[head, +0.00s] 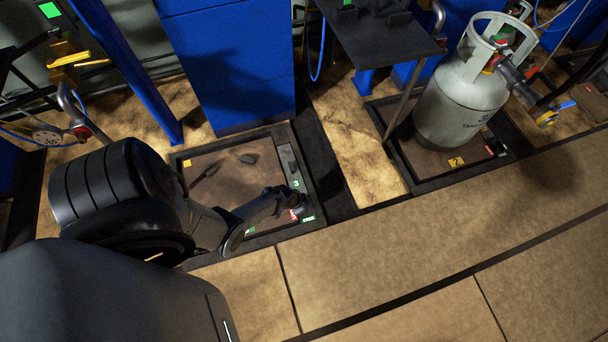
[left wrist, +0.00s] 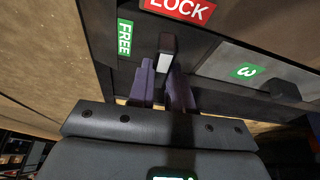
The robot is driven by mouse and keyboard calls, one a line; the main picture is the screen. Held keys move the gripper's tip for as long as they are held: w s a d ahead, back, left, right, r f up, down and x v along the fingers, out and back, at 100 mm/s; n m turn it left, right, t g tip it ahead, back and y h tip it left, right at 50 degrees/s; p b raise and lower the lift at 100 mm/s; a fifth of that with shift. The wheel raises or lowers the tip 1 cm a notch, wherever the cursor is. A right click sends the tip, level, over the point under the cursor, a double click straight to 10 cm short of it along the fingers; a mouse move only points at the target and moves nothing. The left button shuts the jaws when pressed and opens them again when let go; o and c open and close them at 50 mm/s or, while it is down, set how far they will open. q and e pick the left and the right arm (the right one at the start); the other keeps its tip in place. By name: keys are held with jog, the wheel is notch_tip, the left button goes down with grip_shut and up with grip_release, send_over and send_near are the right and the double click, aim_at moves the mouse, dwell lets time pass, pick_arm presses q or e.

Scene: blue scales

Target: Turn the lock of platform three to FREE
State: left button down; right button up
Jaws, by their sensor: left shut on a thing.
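Platform three (head: 235,237) is a low dark-framed platform with a brown top, marked by a green "3" label (head: 295,184). My left gripper (head: 297,204) reaches down to its right front corner. In the left wrist view the purple fingers of that gripper (left wrist: 160,72) are shut on the lock lever (left wrist: 166,44), a small dark handle with a paler end. The green FREE label (left wrist: 125,38) is left of the lever, and the red LOCK label (left wrist: 180,8) is above it. The fingers hide the lever's lower part. My right gripper is in neither view.
A grey gas cylinder (head: 455,105) stands on platform two (head: 405,168), to the right. A blue cabinet (head: 235,70) rises behind platform three. A dark table (head: 375,40) stands between them at the back. The tiled floor (head: 400,265) in front is clear.

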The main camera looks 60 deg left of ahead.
pick_arm(q)
jog(key=n, duration=0.2)
jog(key=n+y+p, duration=0.1)
jog(key=n, duration=0.1)
jog(key=shift+d+y, duration=0.2)
jog(key=shift+y, duration=0.1)
jog(key=shift+n+g+y+p, duration=0.3)
jog(key=shift+n+g, duration=0.1)
jog(key=shift+n, duration=0.5)
jog(key=n+y, duration=0.1)
jog(key=n, duration=0.1)
jog(key=shift+w+d+n+g, duration=0.1)
jog(key=shift+w+n+g, duration=0.05)
jog(key=shift+n+g, duration=0.2)
jog(key=n+g+y+b, duration=0.1)
jog(key=n, duration=0.3)
jog(key=shift+d+f+n, duration=0.1)
jog(key=shift+f+n, duration=0.05)
jog(key=shift+n, duration=0.1)
jog(key=shift+w+n+g+b, duration=0.1)
jog(key=shift+n+g+b, duration=0.7)
jog(key=shift+n, duration=1.1)
jog(key=c, duration=1)
grip_release()
jog(key=shift+c, duration=0.2)
